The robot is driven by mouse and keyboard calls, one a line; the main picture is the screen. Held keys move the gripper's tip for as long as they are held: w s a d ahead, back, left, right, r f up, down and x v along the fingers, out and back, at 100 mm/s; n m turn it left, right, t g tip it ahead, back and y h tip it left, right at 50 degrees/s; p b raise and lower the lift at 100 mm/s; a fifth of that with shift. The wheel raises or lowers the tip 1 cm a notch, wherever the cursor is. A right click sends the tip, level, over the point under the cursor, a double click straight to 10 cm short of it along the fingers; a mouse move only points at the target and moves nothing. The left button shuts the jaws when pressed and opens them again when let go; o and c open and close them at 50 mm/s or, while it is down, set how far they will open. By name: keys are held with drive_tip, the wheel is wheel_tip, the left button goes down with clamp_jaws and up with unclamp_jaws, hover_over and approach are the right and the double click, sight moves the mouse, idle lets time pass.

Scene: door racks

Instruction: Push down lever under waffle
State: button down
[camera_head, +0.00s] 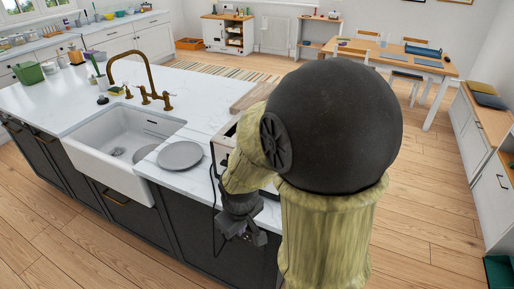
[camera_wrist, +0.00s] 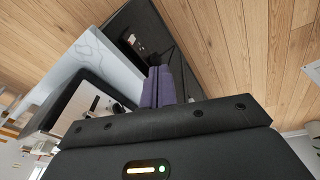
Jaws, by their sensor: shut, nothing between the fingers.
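My gripper (camera_wrist: 158,84) shows in the wrist view as dark purple-grey fingers, shut together with nothing between them. A pale appliance with a dark edge and small dark knobs (camera_wrist: 85,108) lies to the left of the fingers, apart from them in the picture. In the head view only a sliver of a pale appliance (camera_head: 222,150) shows on the counter, mostly behind my arm. I cannot make out a waffle or a lever under it in either view. My gripper's fingers are not clear in the head view, where my dark wrist hangs by the counter's front edge.
The white counter (camera_head: 200,95) has a sink (camera_head: 120,150) with a brass tap (camera_head: 140,75). A grey plate (camera_head: 180,155) lies between sink and appliance. A wooden board (camera_head: 252,96) is behind. Dark cabinet fronts stand below; the wooden floor (camera_head: 60,240) in front is clear.

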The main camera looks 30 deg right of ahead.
drive_tip(key=w+d+r+n+p, duration=0.4)
drive_tip(key=w+d+n+p, duration=0.2)
drive_tip(key=n, duration=0.5)
drive_tip(key=w+d+r+n+h+p, duration=0.1)
drive_tip(key=w+d+r+n+p, duration=0.3)
drive_tip(key=w+n+p, duration=0.5)
drive_tip(key=d+n+p, duration=0.1)
drive_tip(key=d+n, duration=0.1)
drive_tip(key=shift+d+g+h, duration=0.3)
drive_tip(key=b+x, duration=0.6)
drive_tip(key=x, duration=0.1)
drive_tip(key=shift+w+d, duration=0.1)
drive_tip(key=shift+r, duration=0.1)
